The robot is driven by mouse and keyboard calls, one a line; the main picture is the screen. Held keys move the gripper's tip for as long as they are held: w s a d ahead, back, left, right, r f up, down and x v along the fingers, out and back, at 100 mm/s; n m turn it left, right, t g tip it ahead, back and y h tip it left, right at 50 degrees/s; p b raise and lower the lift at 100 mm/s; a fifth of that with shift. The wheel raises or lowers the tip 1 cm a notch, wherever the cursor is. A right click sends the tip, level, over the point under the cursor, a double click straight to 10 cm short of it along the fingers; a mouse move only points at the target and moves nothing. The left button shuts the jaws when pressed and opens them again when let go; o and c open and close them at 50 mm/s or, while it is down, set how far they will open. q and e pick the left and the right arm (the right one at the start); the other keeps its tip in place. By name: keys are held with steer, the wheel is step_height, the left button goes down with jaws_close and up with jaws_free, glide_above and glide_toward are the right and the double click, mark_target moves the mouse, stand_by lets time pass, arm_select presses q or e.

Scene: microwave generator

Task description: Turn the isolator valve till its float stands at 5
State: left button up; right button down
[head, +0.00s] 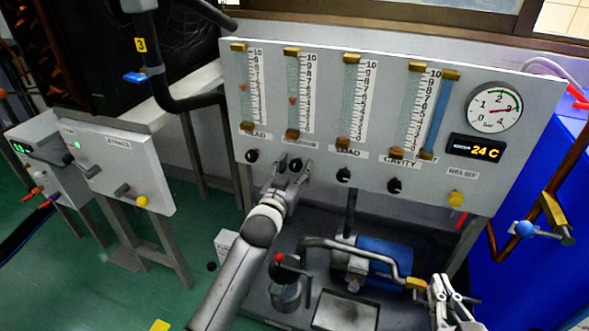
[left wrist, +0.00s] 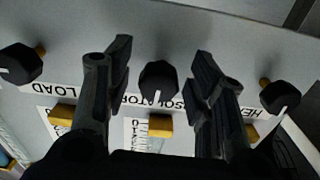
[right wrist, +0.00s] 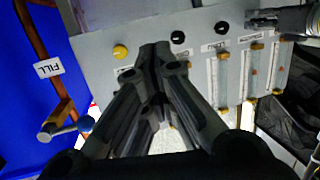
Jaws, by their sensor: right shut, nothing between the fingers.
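The isolator valve is a black knob (head: 296,163) under the second tube from the left on the grey panel. In the left wrist view the knob (left wrist: 158,82) sits between the two fingers of my left gripper (left wrist: 160,75), with a gap on each side. My left gripper (head: 291,174) is open around it, not visibly touching. The isolator float (head: 292,101) is a small reddish piece around mid-scale in its tube; its exact reading is too small to tell. My right gripper (head: 448,292) is shut and empty at the lower right, its fingertips (right wrist: 155,55) together.
Similar black knobs for head (head: 251,155), load (head: 343,174) and cavity (head: 394,185) flank the isolator knob. A yellow knob (head: 456,199) is at the panel's right. A pump with a blue motor (head: 384,262) and pipes stand below.

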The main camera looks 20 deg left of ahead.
arm_select(q)
steer(key=c, duration=0.9)
steer(key=shift+n+p, duration=0.7)
arm_select(e)
steer(key=s+d+f+g+h, duration=0.1)
steer(key=s+f+g, duration=0.2)
steer(key=f, duration=0.3)
steer(key=shift+d+g, duration=0.35)
steer(key=shift+g, duration=0.15)
steer(key=shift+s, duration=0.1)
arm_select(q)
steer(key=o, duration=1)
steer(key=s, duration=1.2)
steer(key=shift+a, duration=0.2)
